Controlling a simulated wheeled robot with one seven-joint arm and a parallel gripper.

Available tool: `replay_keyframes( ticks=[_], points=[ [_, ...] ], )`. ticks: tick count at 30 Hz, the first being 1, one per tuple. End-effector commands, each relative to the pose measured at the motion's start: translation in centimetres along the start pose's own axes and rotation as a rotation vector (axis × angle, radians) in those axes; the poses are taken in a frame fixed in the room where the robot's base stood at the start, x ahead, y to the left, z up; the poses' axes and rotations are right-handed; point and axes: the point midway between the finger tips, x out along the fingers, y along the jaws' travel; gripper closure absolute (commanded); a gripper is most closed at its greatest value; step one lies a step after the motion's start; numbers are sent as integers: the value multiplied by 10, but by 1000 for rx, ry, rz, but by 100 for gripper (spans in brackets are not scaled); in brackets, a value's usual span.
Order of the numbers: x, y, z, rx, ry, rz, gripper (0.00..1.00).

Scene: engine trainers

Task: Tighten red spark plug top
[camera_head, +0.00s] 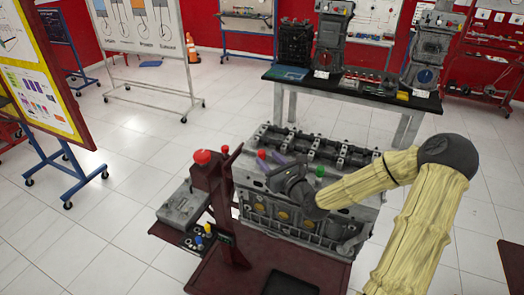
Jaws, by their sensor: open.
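A small red top (261,153), which looks like the red spark plug top, stands on the upper left of the grey engine block (262,213). My gripper (269,158) is over the block with its two purple fingers spread open, pointing left toward the red top. The fingertips are at or close beside the red top; I cannot tell whether they touch it. The gripper holds nothing that I can see. A green top (320,171) stands on the block to the right of my gripper. My gripper's dark body hides part of the block's top.
A maroon stand (229,205) with a large red knob (202,157) rises just left of the block. A grey box (183,208) and small yellow and blue parts sit beside it. A black-topped table (350,92) with engines stands behind. Floor at left is clear.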

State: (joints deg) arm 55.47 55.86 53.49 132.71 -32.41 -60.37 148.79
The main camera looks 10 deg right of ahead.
Motion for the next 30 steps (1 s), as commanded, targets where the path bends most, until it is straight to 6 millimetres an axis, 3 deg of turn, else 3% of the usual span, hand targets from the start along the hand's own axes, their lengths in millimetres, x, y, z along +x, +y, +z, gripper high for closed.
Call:
replay_keyframes(
  ticks=[3, 9, 19, 20, 26, 30],
  points=[
    [21, 1, 2, 0, -1, 1, 58],
    [45, 0, 1, 0, 1, 0, 58],
    [50, 0, 0, 0, 1, -1, 58],
    [50, 0, 0, 0, 1, -1, 60],
    [49, 0, 0, 0, 0, -1, 99],
    [49, 0, 0, 0, 0, -2, 100]
  ],
)
